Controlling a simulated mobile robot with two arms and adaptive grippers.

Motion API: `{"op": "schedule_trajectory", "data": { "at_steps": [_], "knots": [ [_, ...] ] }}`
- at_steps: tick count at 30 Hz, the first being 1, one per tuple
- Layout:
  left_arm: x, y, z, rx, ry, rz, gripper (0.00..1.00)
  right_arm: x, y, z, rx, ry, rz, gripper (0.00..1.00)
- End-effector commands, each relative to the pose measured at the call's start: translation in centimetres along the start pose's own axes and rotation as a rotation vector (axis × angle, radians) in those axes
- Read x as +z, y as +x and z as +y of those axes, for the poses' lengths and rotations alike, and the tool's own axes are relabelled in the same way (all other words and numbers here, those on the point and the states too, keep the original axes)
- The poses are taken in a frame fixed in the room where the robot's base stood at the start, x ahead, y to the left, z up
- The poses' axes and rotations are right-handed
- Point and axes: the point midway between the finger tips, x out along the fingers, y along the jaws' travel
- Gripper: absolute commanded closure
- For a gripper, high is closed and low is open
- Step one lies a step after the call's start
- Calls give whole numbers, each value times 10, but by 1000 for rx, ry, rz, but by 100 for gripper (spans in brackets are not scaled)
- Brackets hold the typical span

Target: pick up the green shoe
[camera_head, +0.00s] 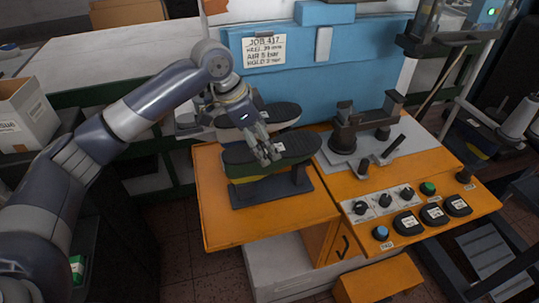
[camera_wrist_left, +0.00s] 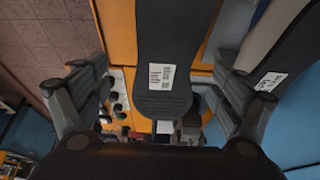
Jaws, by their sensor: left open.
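The green shoe (camera_head: 240,170) sits sole up on a dark stand (camera_head: 272,192) on the orange bench, with a dark sole on top and green and yellow sides. A second dark-soled shoe (camera_head: 285,114) is just behind it. My left gripper (camera_head: 267,153) is open at the front shoe's sole, over its middle. In the left wrist view the labelled sole (camera_wrist_left: 172,45) lies between the spread fingers of my left gripper (camera_wrist_left: 158,80), with gaps on both sides. I cannot tell whether the fingers touch it. My right gripper is out of view.
The second shoe (camera_wrist_left: 285,62) is close beside the right-hand fingers in the left wrist view. A dark clamp fixture (camera_head: 350,130) and a control panel (camera_head: 410,205) with knobs and buttons stand right of the shoes. The orange bench (camera_head: 225,215) is bare at front left.

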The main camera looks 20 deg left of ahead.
Motion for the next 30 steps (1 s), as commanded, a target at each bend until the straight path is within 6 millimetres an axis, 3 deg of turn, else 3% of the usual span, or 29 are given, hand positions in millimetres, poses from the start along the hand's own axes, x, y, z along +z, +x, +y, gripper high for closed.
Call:
{"op": "schedule_trajectory", "data": {
  "at_steps": [10, 18, 20, 28, 30],
  "knots": [
    [0, 45, -4, 2, 0, -2, 12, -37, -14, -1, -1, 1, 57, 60],
    [0, 49, -5, 0, 0, -1, 12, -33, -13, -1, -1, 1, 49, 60],
    [0, 49, -4, 0, 0, -1, 23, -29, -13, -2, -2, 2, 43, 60],
    [0, 49, -4, 1, 0, -1, 84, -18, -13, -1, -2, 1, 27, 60],
    [-2, 47, -5, -1, 1, 4, 87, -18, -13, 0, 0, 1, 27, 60]
  ]
}}
